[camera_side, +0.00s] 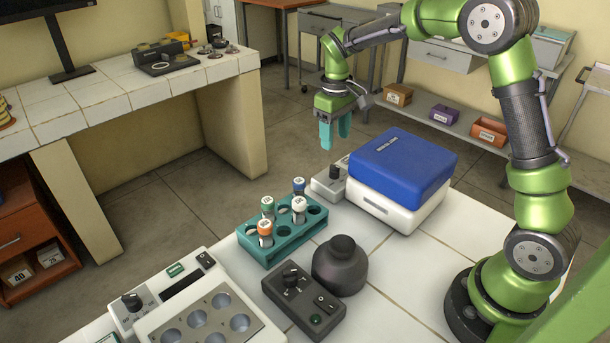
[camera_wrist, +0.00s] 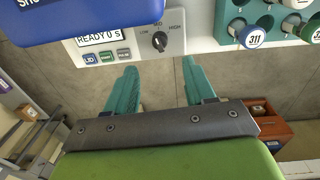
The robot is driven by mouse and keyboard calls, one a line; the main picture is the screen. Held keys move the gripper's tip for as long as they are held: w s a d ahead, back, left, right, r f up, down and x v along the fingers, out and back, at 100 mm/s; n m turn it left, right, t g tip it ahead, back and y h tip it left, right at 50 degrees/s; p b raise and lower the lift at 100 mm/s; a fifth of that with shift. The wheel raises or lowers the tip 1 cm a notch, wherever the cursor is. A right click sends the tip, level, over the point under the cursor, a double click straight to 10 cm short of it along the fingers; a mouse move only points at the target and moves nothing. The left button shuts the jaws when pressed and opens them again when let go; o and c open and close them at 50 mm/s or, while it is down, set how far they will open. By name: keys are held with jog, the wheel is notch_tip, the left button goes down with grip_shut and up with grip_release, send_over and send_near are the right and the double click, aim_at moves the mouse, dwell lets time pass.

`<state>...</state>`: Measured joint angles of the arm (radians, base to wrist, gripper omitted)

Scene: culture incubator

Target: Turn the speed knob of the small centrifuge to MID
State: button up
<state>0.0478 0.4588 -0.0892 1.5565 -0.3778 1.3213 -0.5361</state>
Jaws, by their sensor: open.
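The small centrifuge has a blue lid (camera_side: 405,160) and a white body (camera_side: 385,205). It stands at the back of the tiled bench, and its lid is closed. Its speed knob (camera_wrist: 159,41) is dark, on the light front panel (camera_wrist: 200,40), with LOW, MID and HIGH marked around it. I cannot tell for sure where its pointer stands. The knob also shows in the side view (camera_side: 335,172). My gripper (camera_side: 335,138) is open and empty, above the panel and apart from the knob. In the wrist view its teal fingertips (camera_wrist: 159,70) lie below the knob, one to each side.
A teal rack (camera_side: 285,240) with several capped tubes stands beside the panel. A dark round device (camera_side: 340,268), a grey control box (camera_side: 303,302) and a white block with round wells (camera_side: 212,320) stand nearer the camera. The panel has a READY display (camera_wrist: 98,38) and buttons.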

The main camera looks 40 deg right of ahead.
aim_at(334, 166)
jog(key=f, duration=0.9)
jog(key=shift+d+f, duration=0.25)
jog(key=shift+f, duration=0.15)
jog(key=shift+c, duration=0.2)
